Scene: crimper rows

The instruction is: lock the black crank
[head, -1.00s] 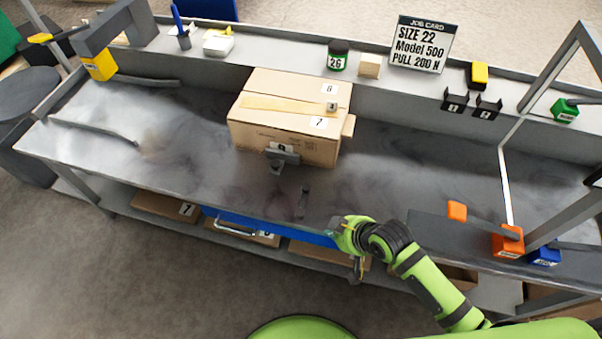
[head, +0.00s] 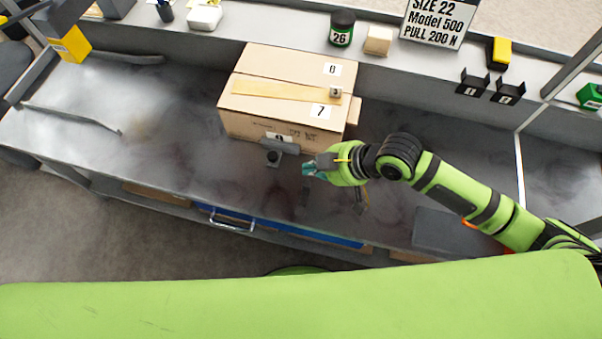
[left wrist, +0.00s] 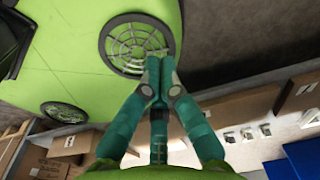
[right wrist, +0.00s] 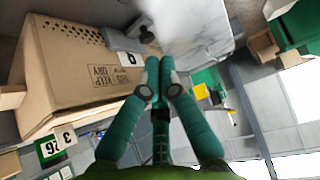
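A small dark fixture with a black knob (head: 273,158), which looks like the black crank, stands on the worktop in front of the cardboard box. A grey bar (head: 279,145) sits behind it. In the right wrist view the black knob (right wrist: 147,34) is just beyond my right fingertips. My right gripper (head: 307,168) is to the right of the knob in the head view, apart from it. Its fingers are together and empty in the right wrist view (right wrist: 160,65). My left gripper (left wrist: 159,65) is shut and empty, low beside my green base, and out of the head view.
The cardboard box (head: 285,92) stands close behind the fixture. A dark flat strip (head: 303,198) lies on the worktop (head: 190,170) in front. A blue drawer (head: 290,231) is under the front edge. The worktop left of the box is mostly clear.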

